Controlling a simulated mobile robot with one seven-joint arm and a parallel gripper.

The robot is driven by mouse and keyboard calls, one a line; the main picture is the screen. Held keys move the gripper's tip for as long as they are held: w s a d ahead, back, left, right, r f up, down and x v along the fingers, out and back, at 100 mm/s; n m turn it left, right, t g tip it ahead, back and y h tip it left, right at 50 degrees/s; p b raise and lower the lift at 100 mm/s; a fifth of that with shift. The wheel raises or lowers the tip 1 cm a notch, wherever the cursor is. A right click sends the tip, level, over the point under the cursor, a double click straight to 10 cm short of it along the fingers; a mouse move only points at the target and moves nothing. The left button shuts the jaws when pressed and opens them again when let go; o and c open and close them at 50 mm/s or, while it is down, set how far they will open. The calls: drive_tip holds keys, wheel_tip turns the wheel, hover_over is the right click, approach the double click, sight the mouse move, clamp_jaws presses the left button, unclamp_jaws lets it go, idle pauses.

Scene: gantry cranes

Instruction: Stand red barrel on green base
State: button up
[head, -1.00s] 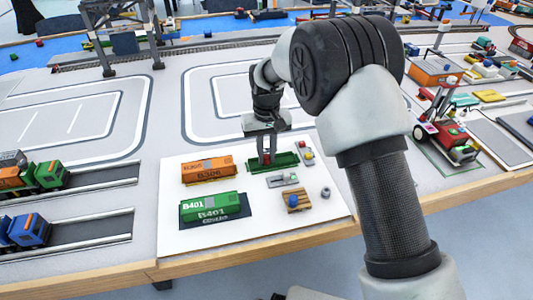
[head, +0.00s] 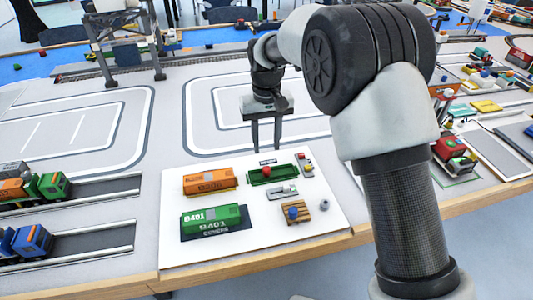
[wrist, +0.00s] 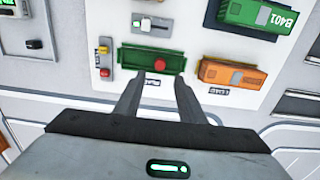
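The green base (head: 285,178) is a shallow green tray on the white board. It also shows in the wrist view (wrist: 135,56). The red barrel (head: 267,171) sits in it near the middle, and it shows in the wrist view (wrist: 160,65) as a small red shape with a round top. It looks upright, but it is too small to be sure. My gripper (head: 266,147) is above and behind the base, clear of the barrel. In the wrist view my gripper (wrist: 157,62) has its fingers wide apart, with nothing held between them.
An orange container (head: 208,180) and a green B401 container (head: 210,218) lie left of the base. A grey piece (head: 283,191) and a wooden pallet with a blue barrel (head: 292,212) lie in front.

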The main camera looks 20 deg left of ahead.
drive_tip(key=s+d+r+m+t, duration=0.1)
drive_tip(key=s+d+r, duration=0.2)
drive_tip(key=d+r, duration=0.6)
drive_tip(key=s+d+r+m+t, duration=0.1)
drive_tip(key=s+d+r+m, duration=0.15)
drive_tip(key=d+r, duration=0.6)
drive_tip(key=s+d+m+t, duration=0.3)
drive_tip(key=s+d, duration=1.2)
drive_tip(key=s, duration=0.3)
drive_tip(key=shift+s+d+t, duration=0.3)
drive_tip(key=shift+s, duration=0.1)
drive_tip(key=shift+c, duration=0.6)
